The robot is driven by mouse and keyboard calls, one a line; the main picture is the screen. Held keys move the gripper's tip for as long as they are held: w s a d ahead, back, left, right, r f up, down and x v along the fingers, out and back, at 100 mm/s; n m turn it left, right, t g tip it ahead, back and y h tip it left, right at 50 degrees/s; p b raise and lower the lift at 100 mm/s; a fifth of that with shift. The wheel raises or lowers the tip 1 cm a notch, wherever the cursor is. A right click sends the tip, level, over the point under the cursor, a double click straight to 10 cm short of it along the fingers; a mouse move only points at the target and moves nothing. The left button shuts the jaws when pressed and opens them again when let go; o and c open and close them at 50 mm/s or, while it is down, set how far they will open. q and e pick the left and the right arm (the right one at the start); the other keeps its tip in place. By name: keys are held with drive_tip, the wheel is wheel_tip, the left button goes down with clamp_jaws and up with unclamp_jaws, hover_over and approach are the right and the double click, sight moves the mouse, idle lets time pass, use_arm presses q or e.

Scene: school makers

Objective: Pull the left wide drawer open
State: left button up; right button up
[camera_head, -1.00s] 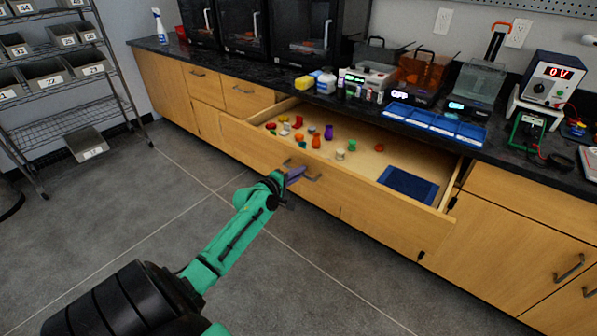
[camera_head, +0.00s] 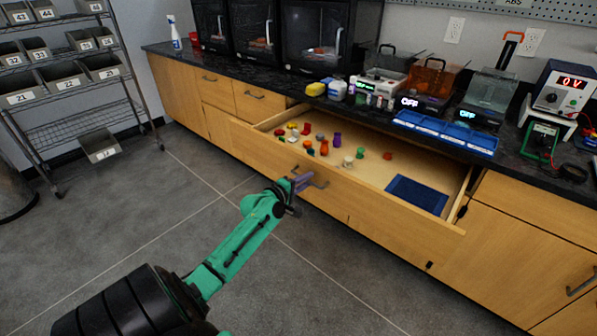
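The left wide drawer (camera_head: 400,212) stands well out from the wooden cabinet, its inside in view. Its dark bar handle (camera_head: 321,184) is on the front panel. My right gripper is not in view.
Several small coloured pieces (camera_head: 324,148) and a blue mat (camera_head: 416,194) lie in the drawer. The black countertop (camera_head: 470,163) above holds printers, blue trays (camera_head: 445,130) and devices. A wire shelf with bins (camera_head: 75,71) stands left. The grey floor (camera_head: 150,225) before the drawer is clear.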

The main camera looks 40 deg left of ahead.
use_arm(q)
drive_tip(key=v, duration=1.4)
drive_tip(key=shift+s+p, duration=0.15)
drive_tip(key=shift+p, duration=0.3)
